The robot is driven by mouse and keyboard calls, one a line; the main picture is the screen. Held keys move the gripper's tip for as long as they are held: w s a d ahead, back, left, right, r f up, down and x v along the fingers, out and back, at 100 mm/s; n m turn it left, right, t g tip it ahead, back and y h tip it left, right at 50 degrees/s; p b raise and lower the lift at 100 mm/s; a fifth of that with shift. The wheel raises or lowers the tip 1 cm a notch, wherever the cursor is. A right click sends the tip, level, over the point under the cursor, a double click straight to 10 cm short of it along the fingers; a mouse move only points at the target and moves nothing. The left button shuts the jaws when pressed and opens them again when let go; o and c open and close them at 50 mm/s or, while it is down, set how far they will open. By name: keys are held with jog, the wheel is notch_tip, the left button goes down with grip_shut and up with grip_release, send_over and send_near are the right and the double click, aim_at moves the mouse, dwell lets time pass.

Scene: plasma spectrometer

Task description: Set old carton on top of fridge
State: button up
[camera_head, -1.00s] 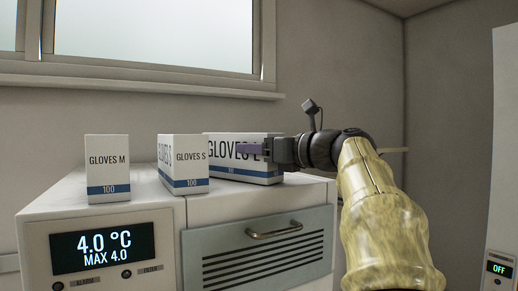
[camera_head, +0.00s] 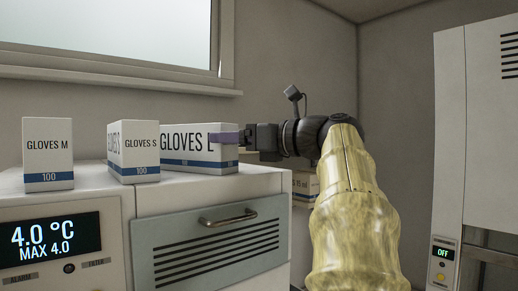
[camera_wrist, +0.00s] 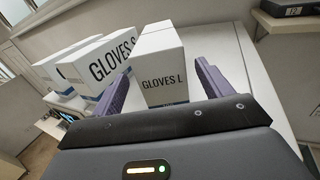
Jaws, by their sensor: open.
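The fridge (camera_head: 90,213) is a white unit with a 4.0 °C display. On its top stand three white cartons with blue bands: Gloves M (camera_head: 47,150), Gloves S (camera_head: 141,148) and Gloves L (camera_head: 190,148). None is visibly marked as old. In the wrist view, the end face of the Gloves L carton (camera_wrist: 163,82) lies between the two spread fingers. I cannot tell whether they touch it.
Another labelled carton (camera_head: 305,184) sits lower, to the right behind the fridge, partly hidden by my arm. A tall white cabinet (camera_head: 480,130) with an OFF display stands at the right. A window is behind the fridge. The fridge top right of Gloves L looks clear.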

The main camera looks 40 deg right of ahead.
jog(key=b+v, duration=0.1)
jog(key=v, duration=0.4)
jog(key=shift+s+d, duration=0.15)
jog(key=shift+s, duration=0.15)
jog(key=shift+f, duration=0.1)
